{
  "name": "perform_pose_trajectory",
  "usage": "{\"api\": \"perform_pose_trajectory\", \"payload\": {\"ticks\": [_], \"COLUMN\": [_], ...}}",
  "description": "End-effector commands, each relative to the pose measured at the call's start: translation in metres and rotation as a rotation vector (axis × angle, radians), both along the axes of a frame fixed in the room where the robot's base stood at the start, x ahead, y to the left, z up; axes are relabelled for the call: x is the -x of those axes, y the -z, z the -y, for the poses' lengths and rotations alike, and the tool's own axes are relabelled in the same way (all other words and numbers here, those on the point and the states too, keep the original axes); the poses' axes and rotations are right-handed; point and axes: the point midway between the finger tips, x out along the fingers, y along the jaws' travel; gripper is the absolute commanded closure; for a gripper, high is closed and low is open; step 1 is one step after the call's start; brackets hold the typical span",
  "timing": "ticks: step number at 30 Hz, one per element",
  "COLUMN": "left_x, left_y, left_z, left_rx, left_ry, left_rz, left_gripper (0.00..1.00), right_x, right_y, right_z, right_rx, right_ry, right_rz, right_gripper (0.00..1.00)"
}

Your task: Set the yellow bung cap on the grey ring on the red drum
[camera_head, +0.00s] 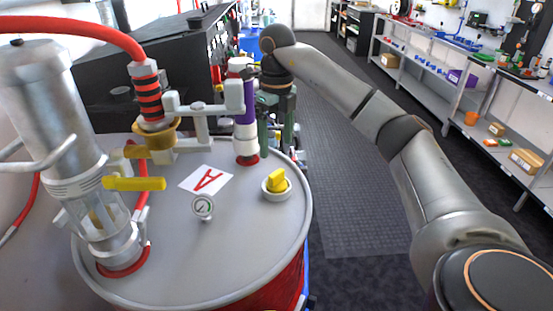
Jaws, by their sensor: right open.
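The yellow bung cap (277,180) is on the pale grey ring (277,194) on the right side of the red drum's grey lid (240,250). The cap's raised grip stands up, and the ring's rim shows around its base. My right gripper (276,152) is open, its dark green fingers pointing down just behind the cap in the picture. It looks empty and apart from the cap. The drum's red side (272,292) shows only at the bottom. My left gripper is not in view.
A metal pump (55,120) with a red hose stands on the lid's left. The lid's front is clear.

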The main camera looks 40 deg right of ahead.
Motion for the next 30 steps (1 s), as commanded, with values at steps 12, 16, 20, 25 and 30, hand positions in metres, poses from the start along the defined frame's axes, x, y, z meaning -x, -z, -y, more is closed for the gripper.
{"api": "perform_pose_trajectory", "payload": {"ticks": [12,16,20,25,30], "left_x": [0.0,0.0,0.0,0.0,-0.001], "left_y": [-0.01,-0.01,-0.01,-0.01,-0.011], "left_z": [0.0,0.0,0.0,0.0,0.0], "left_rx": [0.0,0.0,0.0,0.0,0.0], "left_ry": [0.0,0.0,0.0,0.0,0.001], "left_rz": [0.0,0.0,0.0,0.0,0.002], "left_gripper": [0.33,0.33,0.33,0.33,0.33], "right_x": [0.0,0.0,0.0,0.0,0.0], "right_y": [-0.023,-0.023,-0.022,-0.022,-0.022], "right_z": [0.0,0.0,0.0,0.0,0.0], "right_rx": [-0.001,-0.001,0.0,0.0,0.0], "right_ry": [0.001,0.001,0.001,0.001,0.001], "right_rz": [-0.002,-0.001,-0.001,-0.001,-0.001], "right_gripper": [0.13,0.13,0.13,0.13,0.13]}}
